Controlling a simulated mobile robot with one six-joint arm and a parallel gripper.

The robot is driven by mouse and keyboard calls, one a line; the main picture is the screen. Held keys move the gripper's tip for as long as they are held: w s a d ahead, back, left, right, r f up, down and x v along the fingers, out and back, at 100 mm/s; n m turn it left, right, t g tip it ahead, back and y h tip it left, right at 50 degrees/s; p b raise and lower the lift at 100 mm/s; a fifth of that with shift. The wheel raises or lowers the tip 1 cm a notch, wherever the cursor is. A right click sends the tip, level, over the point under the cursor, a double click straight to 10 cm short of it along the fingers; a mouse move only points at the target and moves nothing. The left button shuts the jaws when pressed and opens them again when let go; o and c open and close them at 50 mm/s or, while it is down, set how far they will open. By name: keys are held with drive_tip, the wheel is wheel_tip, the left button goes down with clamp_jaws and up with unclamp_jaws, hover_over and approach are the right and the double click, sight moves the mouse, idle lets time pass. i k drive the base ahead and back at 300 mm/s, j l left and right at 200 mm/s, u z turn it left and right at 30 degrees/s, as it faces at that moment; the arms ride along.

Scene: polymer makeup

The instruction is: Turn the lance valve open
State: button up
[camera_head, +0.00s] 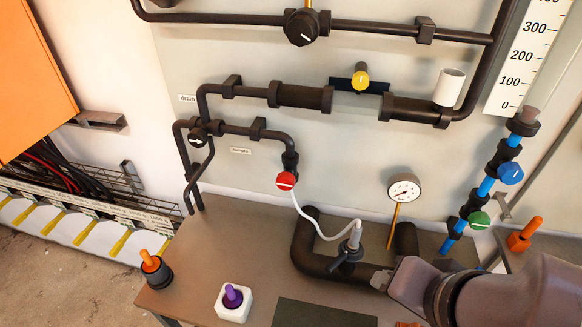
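A white hose runs from a pipe end with a red knob (287,181) down to a grey upright nozzle piece (354,238) on the bench. A dark lever-like handle (345,256) sits at the foot of this piece, above a thick dark U-shaped pipe (312,262). No readable label names the lance valve, so I cannot tell for certain which of these it is. My gripper (382,281) is at the lower right, low over the bench, right of the dark handle with a small visible gap. Its fingers are mostly hidden behind my wrist, and their opening does not show.
A pressure gauge (404,188) on a thin stem stands behind my gripper. A blue pipe with blue (510,173) and green (479,220) knobs is at right. A purple knob on a white block (233,300) and an orange-topped piece (152,265) stand on the bench's left.

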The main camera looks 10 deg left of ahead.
sight(285, 181)
drive_tip(key=k+z, duration=0.25)
drive_tip(key=k, duration=0.2)
drive_tip(key=k+z, duration=0.25)
drive_tip(key=k, duration=0.15)
